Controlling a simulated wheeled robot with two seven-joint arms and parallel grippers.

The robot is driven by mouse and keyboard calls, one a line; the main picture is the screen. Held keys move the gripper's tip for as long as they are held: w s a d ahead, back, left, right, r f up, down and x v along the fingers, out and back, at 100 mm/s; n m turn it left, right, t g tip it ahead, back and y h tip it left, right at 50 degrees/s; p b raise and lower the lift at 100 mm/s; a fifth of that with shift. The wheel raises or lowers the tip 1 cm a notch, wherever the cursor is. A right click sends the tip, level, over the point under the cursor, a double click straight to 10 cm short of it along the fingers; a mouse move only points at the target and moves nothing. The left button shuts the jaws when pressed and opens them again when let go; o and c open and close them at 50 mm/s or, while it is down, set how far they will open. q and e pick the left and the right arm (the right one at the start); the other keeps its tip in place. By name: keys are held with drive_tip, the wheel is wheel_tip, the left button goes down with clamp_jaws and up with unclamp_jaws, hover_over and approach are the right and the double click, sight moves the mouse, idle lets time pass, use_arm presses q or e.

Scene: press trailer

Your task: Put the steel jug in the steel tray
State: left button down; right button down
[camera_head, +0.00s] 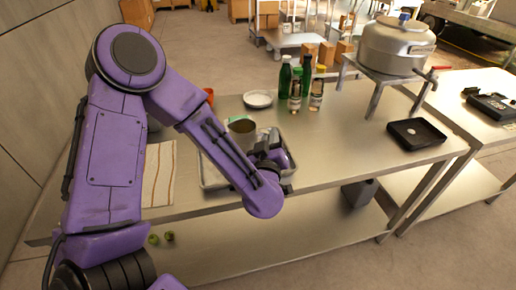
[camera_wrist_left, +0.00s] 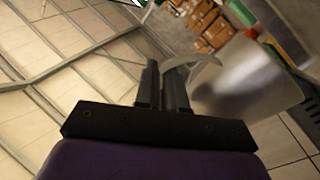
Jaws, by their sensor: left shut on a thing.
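The steel jug (camera_head: 241,131) shows past my left forearm, over the steel tray (camera_head: 207,174); I cannot tell whether it touches the tray. My left gripper (camera_head: 268,147) is at the jug's right side, partly hidden by my own wrist. In the left wrist view my left gripper (camera_wrist_left: 172,72) is shut on the jug's curved handle, and the jug's blurred body (camera_wrist_left: 235,80) is to the right of the fingers. My forearm covers part of the tray. My right gripper is not in view.
Bottles (camera_head: 297,88) and a white plate (camera_head: 258,99) stand behind the tray. A striped cloth (camera_head: 159,172) lies to its left. A black tray (camera_head: 416,133) and a large pot (camera_head: 394,46) on a stand are at the right. The table between is clear.

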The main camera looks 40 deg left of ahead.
use_arm(q)
drive_tip(key=a+f, duration=0.1)
drive_tip(key=f, duration=0.1)
drive_tip(key=a+f, duration=0.2)
drive_tip(key=f, duration=0.1)
drive_tip(key=w+a+f, duration=0.1)
drive_tip(key=f, duration=0.2)
drive_tip(key=shift+a+p, duration=0.3)
drive_tip(key=shift+p, duration=0.1)
drive_tip(key=shift+w+f, duration=0.15)
drive_tip(key=shift+f, duration=0.35)
drive_tip(key=c, duration=1.2)
unclamp_jaws()
drive_tip(key=shift+d, duration=0.1)
